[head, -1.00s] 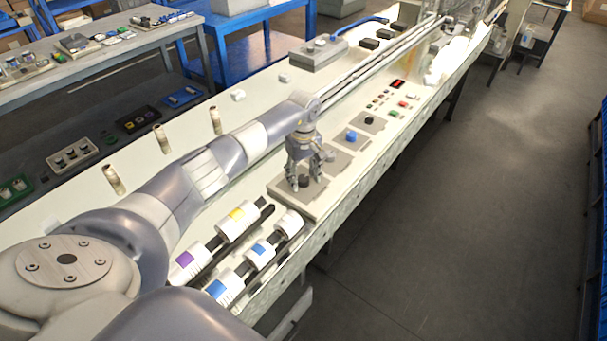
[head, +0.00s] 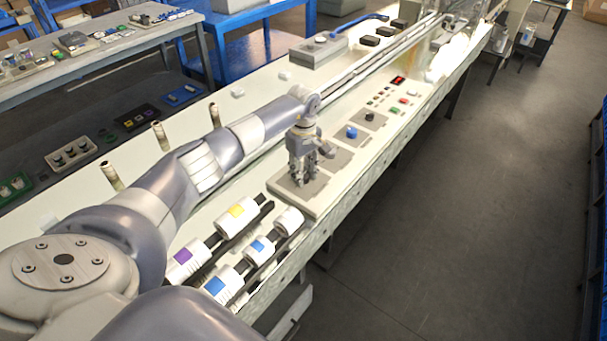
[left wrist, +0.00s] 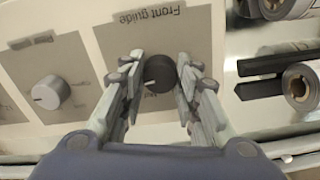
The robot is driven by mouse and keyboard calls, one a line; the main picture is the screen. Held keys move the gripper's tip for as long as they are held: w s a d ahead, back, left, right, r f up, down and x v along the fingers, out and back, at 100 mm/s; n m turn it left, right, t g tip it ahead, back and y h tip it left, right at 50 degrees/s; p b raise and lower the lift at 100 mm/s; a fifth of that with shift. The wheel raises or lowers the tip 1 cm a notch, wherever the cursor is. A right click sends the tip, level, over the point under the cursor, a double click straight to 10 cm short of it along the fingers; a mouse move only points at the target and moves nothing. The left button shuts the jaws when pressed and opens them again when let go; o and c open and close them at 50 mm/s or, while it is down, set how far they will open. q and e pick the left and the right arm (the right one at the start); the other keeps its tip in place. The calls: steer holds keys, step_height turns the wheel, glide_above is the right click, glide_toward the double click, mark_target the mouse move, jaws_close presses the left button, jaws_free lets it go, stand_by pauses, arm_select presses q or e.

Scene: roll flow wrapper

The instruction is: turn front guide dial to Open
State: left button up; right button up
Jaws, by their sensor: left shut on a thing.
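The front guide dial (left wrist: 159,73) is a dark round knob with a pale pointer mark, on a grey plate labelled "Front guide" (left wrist: 140,34). In the left wrist view my left gripper (left wrist: 160,80) has its two fingers on either side of the dial, shut on it. In the head view my left gripper (head: 302,180) reaches down onto the grey panel (head: 318,193) and hides the dial. The dial's setting labels are mostly covered by the fingers. My right gripper is in neither view.
A second, pale dial (left wrist: 50,92) sits beside it on its own plate. White rolls with coloured labels (head: 237,216) lie on dark rods close to the panel. A blue knob (head: 351,132) and several buttons are farther along the bench.

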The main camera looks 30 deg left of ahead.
arm_select(q)
steer(key=n+b, duration=0.1)
steer(key=n, duration=0.1)
steer(key=shift+f+n, duration=0.1)
steer(key=shift+n, duration=0.2)
steer(key=n+b, duration=0.1)
steer(key=n, duration=0.3)
steer(key=n+b, duration=0.1)
steer(key=n, duration=0.8)
steer(key=shift+n, duration=0.3)
steer(key=n+p, duration=0.1)
steer(key=n, duration=0.3)
steer(key=n+p, duration=0.1)
steer(key=n, duration=0.4)
steer(key=shift+r, duration=0.2)
steer(key=n+p, duration=0.1)
steer(key=n, duration=0.3)
steer(key=shift+n, duration=0.3)
steer(key=shift+n+p, duration=1)
steer(key=shift+n, duration=1.2)
